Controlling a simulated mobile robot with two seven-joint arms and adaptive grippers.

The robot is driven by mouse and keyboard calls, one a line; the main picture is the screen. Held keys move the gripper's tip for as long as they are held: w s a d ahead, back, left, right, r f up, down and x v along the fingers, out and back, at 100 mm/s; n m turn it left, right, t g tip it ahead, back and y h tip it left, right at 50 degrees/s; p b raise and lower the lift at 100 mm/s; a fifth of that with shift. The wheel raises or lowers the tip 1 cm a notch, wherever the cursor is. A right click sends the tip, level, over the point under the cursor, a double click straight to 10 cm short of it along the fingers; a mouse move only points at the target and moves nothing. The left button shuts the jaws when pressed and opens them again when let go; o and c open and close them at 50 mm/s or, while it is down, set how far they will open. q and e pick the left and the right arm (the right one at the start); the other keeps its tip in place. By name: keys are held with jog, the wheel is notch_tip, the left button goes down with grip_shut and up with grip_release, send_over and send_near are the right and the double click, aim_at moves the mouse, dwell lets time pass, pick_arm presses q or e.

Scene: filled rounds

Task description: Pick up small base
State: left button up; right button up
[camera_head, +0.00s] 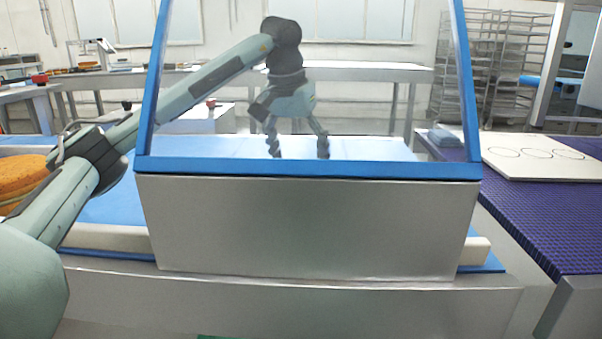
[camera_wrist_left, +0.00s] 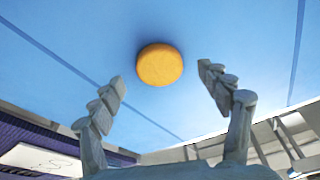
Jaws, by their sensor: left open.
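A small round orange-yellow base (camera_wrist_left: 160,64) lies on the blue belt (camera_wrist_left: 90,30) in the left wrist view. It appears beyond and between the spread fingertips, with a gap to both. My left gripper (camera_head: 297,152) is open and empty; in the head view it hangs pointing down behind the clear screen of the blue-framed machine. Its fingers also show in the left wrist view (camera_wrist_left: 161,76). The small base is hidden in the head view. My right gripper is in neither view.
A steel panel with a blue frame (camera_head: 308,169) stands in front of my left gripper. A larger orange round (camera_head: 20,178) sits at the far left. On the right, a purple belt (camera_head: 530,222) carries a white board (camera_head: 535,155) with ring outlines and a blue-grey block (camera_head: 444,138).

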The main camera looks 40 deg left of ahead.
pick_arm(q)
jog(key=shift+x, duration=1.25)
jog(key=c, duration=0.9)
